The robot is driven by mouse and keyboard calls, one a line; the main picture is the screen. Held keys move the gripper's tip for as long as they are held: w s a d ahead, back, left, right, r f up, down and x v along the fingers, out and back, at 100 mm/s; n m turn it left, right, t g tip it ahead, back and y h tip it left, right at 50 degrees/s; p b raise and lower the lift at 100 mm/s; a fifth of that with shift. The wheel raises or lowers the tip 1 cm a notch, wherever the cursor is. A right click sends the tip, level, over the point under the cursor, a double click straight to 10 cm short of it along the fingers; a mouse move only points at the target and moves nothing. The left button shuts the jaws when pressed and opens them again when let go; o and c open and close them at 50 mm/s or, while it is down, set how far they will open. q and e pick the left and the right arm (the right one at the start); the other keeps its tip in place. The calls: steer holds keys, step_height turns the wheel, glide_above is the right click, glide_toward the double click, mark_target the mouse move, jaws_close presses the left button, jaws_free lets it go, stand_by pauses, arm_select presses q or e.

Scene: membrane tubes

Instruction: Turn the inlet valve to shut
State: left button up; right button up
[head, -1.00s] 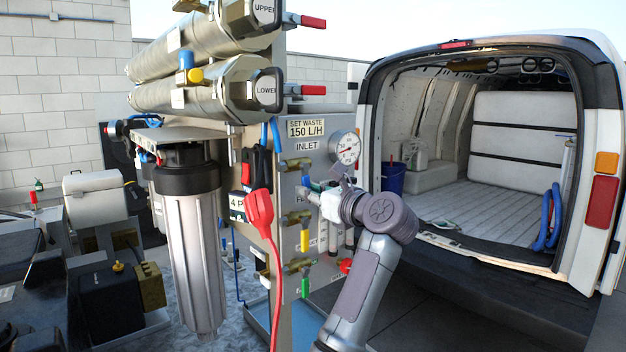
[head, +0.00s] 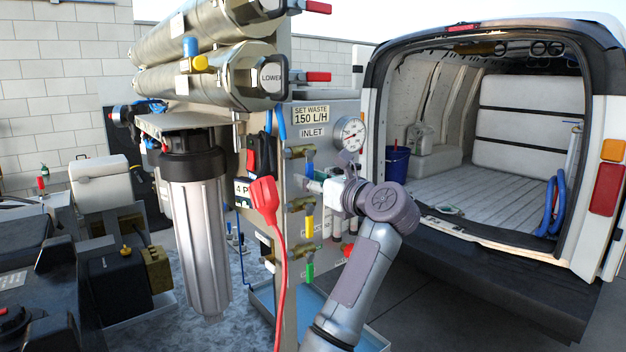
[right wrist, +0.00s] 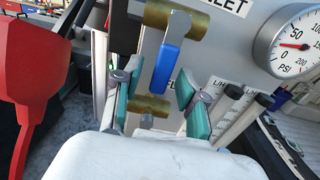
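The inlet valve is a brass body (head: 299,152) under the INLET label on the panel. Its blue handle (head: 309,168) hangs down from it. In the right wrist view the brass body (right wrist: 165,18) is at the top, with the blue handle (right wrist: 167,66) pointing toward the gripper. My right gripper (head: 316,182) is just in front of the panel at the handle's lower end. Its teal fingers (right wrist: 160,85) are open, one on each side of the handle's end, with a visible gap on both sides. My left gripper is out of view.
A pressure gauge (head: 350,133) is right of the valve. Below are brass valves with a yellow handle (head: 309,227) and a green handle (head: 309,271). A red plug (head: 264,200) with its cable hangs left of the panel. Flow tubes (right wrist: 245,115) stand close to the right finger.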

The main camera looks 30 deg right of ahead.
steer(key=shift+r, duration=0.1)
steer(key=s, duration=1.2)
steer(key=shift+d, duration=0.45)
